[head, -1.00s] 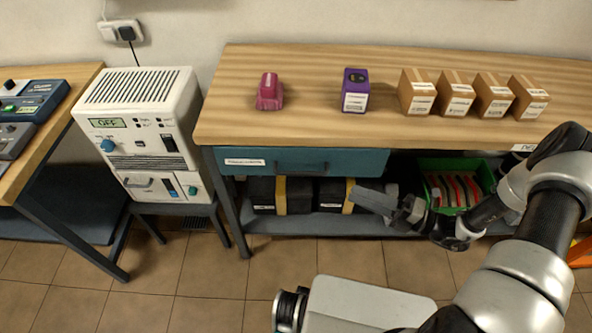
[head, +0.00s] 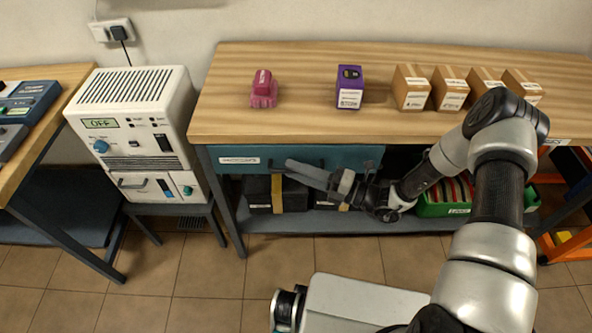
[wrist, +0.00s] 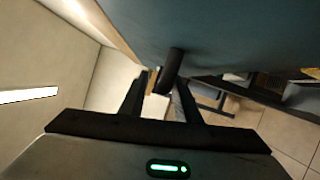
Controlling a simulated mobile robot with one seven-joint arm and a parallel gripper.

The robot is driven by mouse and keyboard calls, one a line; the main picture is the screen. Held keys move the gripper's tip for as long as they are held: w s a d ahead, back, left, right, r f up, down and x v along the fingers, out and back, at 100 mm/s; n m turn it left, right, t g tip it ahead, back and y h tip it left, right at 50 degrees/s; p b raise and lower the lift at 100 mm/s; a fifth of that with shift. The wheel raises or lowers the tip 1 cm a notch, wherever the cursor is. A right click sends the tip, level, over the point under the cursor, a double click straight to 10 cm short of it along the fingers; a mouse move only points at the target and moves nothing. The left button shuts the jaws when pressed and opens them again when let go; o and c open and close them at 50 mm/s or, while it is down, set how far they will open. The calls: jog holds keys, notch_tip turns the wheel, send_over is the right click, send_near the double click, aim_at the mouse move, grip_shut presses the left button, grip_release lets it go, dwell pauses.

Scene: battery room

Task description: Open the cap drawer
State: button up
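The teal drawer (head: 355,155) sits closed under the bench top, with a white label (head: 239,160) at its left that I cannot read clearly. In the head view my gripper (head: 300,168) is in front of the drawer face and covers most of its handle. In the wrist view the dark handle bar (wrist: 174,65) stands out from the drawer front (wrist: 220,35). The two fingers of my gripper (wrist: 163,92) are apart, with the handle bar between or just ahead of their tips. I cannot tell whether they touch it.
On the bench (head: 300,125) stand a pink object (head: 263,92), a purple box (head: 350,90) and several cardboard boxes (head: 411,88). Dark cases (head: 259,195) and a green bin (head: 440,209) are on the shelf below. A white charger unit (head: 135,120) stands to the left.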

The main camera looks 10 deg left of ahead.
jog(key=shift+a, duration=0.25)
grip_shut()
jog(key=s+d+p, duration=0.2)
jog(key=s, duration=0.9)
jog(key=s+d+p, duration=0.2)
jog(key=s+d, duration=0.1)
jog(key=s, duration=0.9)
jog(key=shift+s+d, duration=0.25)
jog(key=shift+d, duration=0.1)
grip_release()
